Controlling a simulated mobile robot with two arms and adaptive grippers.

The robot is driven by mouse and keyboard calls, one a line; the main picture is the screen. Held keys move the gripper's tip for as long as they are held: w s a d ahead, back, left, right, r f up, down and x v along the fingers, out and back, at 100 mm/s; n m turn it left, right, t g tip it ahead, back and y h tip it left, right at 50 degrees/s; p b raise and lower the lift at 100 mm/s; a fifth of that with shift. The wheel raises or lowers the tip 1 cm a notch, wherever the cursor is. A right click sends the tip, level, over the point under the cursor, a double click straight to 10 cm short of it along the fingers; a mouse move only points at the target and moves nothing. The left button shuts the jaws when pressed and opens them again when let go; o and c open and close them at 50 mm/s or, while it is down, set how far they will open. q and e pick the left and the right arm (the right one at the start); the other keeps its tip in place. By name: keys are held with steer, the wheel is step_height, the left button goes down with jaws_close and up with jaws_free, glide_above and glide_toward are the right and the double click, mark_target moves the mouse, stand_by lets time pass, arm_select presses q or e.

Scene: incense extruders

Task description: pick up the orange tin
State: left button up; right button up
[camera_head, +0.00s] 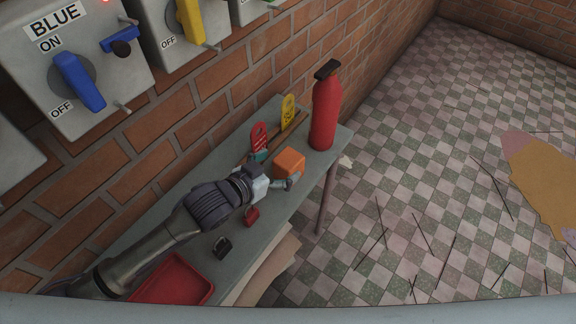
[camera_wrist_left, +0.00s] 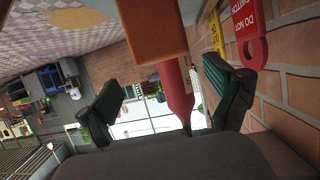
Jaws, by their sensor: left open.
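The orange tin (camera_head: 289,162), a box-like block, stands on the narrow grey table against the brick wall. My left gripper (camera_head: 276,172) is at its near side, with one finger to either side. In the left wrist view the tin (camera_wrist_left: 150,30) fills the top middle, above the gap between the open fingers (camera_wrist_left: 168,100). The jaws hold nothing, and I cannot tell whether a finger touches the tin. My right gripper is in neither view.
A red bottle (camera_head: 325,112) stands just beyond the tin. Red (camera_head: 259,138) and yellow (camera_head: 288,112) tags are by the wall. A red padlock (camera_head: 252,216), black padlock (camera_head: 222,247) and red tray (camera_head: 172,281) are nearer. The table's open edge is at right.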

mark_target(289, 157)
arm_select(q)
steer(key=x, duration=0.5)
steer(key=shift+w+a+f+p, duration=0.15)
steer(key=shift+w+a+p, duration=0.05)
steer(key=shift+a+p, duration=0.1)
steer(key=c, duration=1.3)
steer(key=shift+c, duration=0.5)
